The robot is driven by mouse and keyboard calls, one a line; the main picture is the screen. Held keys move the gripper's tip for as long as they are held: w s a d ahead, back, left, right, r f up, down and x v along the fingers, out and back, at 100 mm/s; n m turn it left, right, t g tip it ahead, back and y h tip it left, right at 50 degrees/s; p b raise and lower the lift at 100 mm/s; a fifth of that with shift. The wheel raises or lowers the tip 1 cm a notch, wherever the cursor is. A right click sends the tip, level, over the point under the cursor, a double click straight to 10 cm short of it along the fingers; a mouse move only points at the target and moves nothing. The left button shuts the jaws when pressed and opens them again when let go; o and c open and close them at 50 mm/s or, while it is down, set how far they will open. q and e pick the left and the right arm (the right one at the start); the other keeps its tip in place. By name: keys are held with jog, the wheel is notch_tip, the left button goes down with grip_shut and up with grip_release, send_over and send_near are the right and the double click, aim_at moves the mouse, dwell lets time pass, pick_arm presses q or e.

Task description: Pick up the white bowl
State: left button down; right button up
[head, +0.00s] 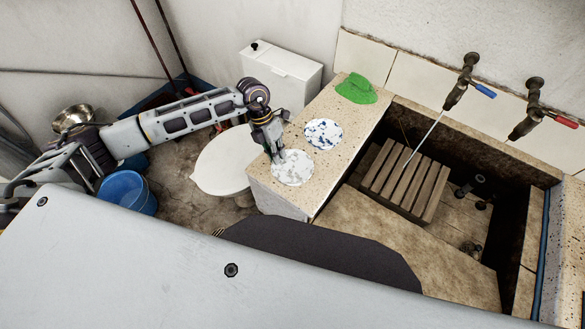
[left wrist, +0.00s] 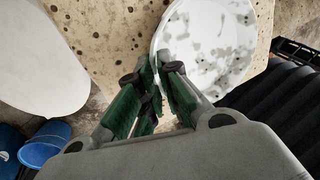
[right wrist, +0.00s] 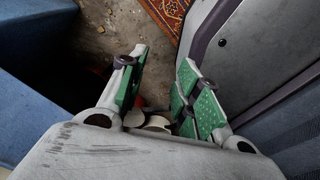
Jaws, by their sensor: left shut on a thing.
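The white bowl (head: 294,172) with pale grey blotches is at the near end of the speckled stone ledge (head: 272,200). My left gripper (head: 277,156) reaches it from the left and is shut on its left rim. In the left wrist view the bowl (left wrist: 222,38) shows large beyond the fingers, its rim edge between the fingertips of the left gripper (left wrist: 160,72). I cannot tell whether the bowl is touching the ledge. My right gripper (right wrist: 160,90) is open and empty in the right wrist view, away from the ledge.
A blue-spotted white dish (head: 323,134) lies close behind the bowl, and a green cloth-like thing (head: 356,89) lies farther back. A white toilet (head: 218,165) is left of the ledge. The trough with a wooden slatted rack (head: 405,180) is at right. A blue bucket (head: 127,191) stands left.

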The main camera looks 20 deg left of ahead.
pick_arm(q)
jog(key=shift+r, duration=0.25)
jog(key=shift+w+r, duration=0.1)
jog(key=shift+r, duration=0.6)
notch_tip(320, 180, up, 8)
jog(key=shift+r, duration=0.15)
pick_arm(e)
jog(key=shift+s+d+f, duration=0.3)
jog(key=shift+s+d, duration=0.05)
jog(key=shift+s, duration=0.15)
jog(key=shift+r, duration=0.1)
